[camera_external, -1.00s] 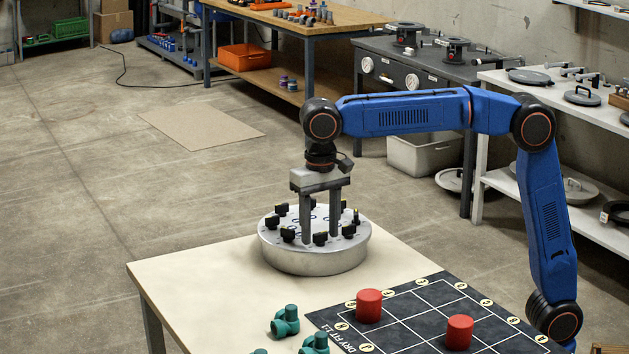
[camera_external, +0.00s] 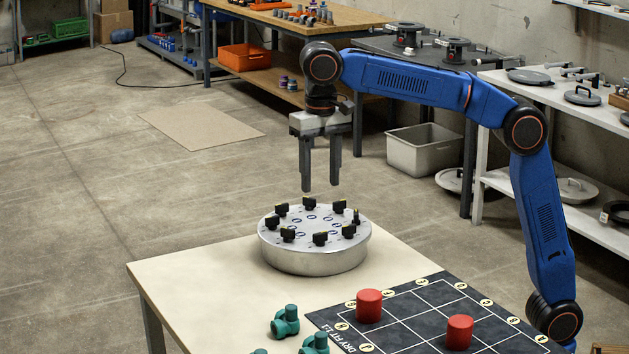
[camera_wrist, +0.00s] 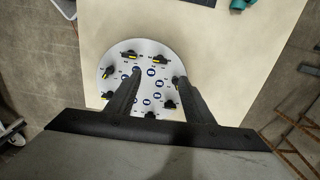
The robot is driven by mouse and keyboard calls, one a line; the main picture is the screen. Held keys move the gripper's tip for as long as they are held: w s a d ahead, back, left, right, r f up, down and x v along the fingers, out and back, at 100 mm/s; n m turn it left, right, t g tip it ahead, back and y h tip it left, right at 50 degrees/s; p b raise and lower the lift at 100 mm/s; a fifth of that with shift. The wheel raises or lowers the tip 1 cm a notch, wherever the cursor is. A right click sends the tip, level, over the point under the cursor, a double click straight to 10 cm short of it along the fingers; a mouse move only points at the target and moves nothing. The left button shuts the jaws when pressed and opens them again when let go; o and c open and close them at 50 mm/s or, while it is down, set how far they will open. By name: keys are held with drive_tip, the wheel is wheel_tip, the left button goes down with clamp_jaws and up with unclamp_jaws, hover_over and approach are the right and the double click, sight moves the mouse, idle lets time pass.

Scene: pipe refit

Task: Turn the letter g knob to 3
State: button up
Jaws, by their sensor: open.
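A round silver panel (camera_external: 315,262) stands on the cream table, with several black knobs around its top edge, one of them the near knob (camera_external: 320,239). Blue round labels sit inside the ring of knobs. In the wrist view the panel (camera_wrist: 119,52) shows below my fingers, with black knobs with yellow marks such as the left knob (camera_wrist: 107,68). The letters are too small to read, so I cannot tell which knob is g or its setting. My gripper (camera_external: 320,188) is open and empty, pointing down above the panel, clear of the knobs. My fingers hide part of the panel in the wrist view.
A dark gridded mat (camera_external: 420,318) with red cylinders (camera_external: 369,305) lies on the table to the right of the panel. Green pipe fittings (camera_external: 285,321) lie near the front. The cream table top (camera_external: 210,283) is bare left of the panel.

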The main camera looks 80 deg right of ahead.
drive_tip(key=shift+r, duration=2.4)
drive_tip(key=shift+s+d, duration=0.1)
drive_tip(key=s+d+f+n+t, duration=0.1)
drive_tip(key=s+d+f+n, duration=0.1)
drive_tip(key=s+d+f, duration=0.5)
drive_tip(key=s+d+f+n+t, duration=0.1)
drive_tip(key=s+d+f+n, duration=0.15)
drive_tip(key=s+d, duration=0.75)
drive_tip(key=s+d+f+n+t, duration=0.1)
drive_tip(key=s+d+f+n, duration=0.1)
drive_tip(key=s+f, duration=0.8)
drive_tip(key=s+d+f+n+t, duration=0.1)
drive_tip(key=s+d+f, duration=0.4)
drive_tip(key=s+f, duration=0.6)
wheel_tip(320, 180, down, 2)
drive_tip(key=shift+f+n+t, duration=0.15)
drive_tip(key=shift+n+t, duration=0.25)
drive_tip(key=shift+n, duration=0.25)
drive_tip(key=shift+d, duration=0.1)
